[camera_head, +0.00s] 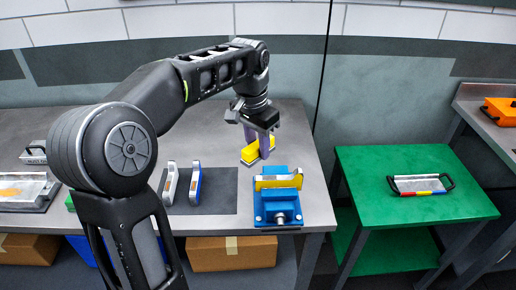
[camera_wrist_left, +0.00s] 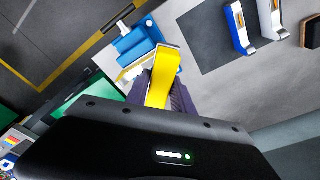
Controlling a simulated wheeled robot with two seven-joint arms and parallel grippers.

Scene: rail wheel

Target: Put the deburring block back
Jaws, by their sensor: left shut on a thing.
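My left gripper (camera_head: 258,143) is shut on a yellow block, which I take to be the deburring block (camera_head: 250,156). It holds the block above the grey bench (camera_head: 295,135), just behind the blue vise (camera_head: 278,206). In the left wrist view the yellow block (camera_wrist_left: 164,72) sticks out between the fingers of my left gripper (camera_wrist_left: 160,97), toward the vise (camera_wrist_left: 136,40). The gripper hides part of the block. I cannot tell whether the block touches the bench. My right gripper is not in view.
A dark mat (camera_head: 222,190) left of the vise bears a white-grey tool (camera_head: 170,183) and a blue-and-silver tool (camera_head: 195,184). A green table (camera_head: 400,160) stands to the right with a handled tool (camera_head: 420,185) on it. Bare bench lies right of the held block.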

